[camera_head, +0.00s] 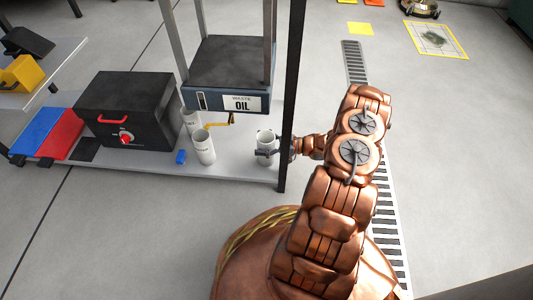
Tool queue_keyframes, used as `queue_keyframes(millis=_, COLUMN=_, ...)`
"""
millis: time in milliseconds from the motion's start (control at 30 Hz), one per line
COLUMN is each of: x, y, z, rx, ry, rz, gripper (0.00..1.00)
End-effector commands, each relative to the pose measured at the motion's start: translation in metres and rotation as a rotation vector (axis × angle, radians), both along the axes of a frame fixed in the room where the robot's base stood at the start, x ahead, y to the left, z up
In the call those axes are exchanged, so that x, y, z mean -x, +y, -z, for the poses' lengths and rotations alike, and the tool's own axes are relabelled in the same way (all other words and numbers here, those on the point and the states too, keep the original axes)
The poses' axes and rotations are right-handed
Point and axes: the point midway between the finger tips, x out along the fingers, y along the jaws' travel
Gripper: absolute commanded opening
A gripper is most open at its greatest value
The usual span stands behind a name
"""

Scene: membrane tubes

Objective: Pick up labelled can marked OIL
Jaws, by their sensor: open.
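A white cylindrical can (265,140) stands upright on the light shelf near its right front end. My gripper (266,153) is open at this can, with its fingers across the can's near side; I cannot tell whether they touch it. Two more white cans stand to the left, one in front (204,149) and one behind it (191,122). The front left can has small dark print that is too small to read. No can shows a readable OIL mark. The words WASTE OIL are on a plate (242,103) on the dark-topped unit above.
The dark-topped unit (228,65) overhangs the cans, with a yellow crank (218,122) below it. A dark post (289,95) stands just right of the gripped-at can. Floor is open at right.

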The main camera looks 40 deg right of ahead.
Motion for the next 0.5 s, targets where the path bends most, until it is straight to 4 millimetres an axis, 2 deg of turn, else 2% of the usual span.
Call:
queue_keyframes(millis=267, x=-0.0039, y=0.0055, z=0.0001, rx=0.000, ry=0.001, rz=0.000, gripper=0.80)
queue_keyframes(millis=500, x=-0.0038, y=0.0052, z=0.0002, rx=0.000, ry=0.001, rz=0.000, gripper=0.58)
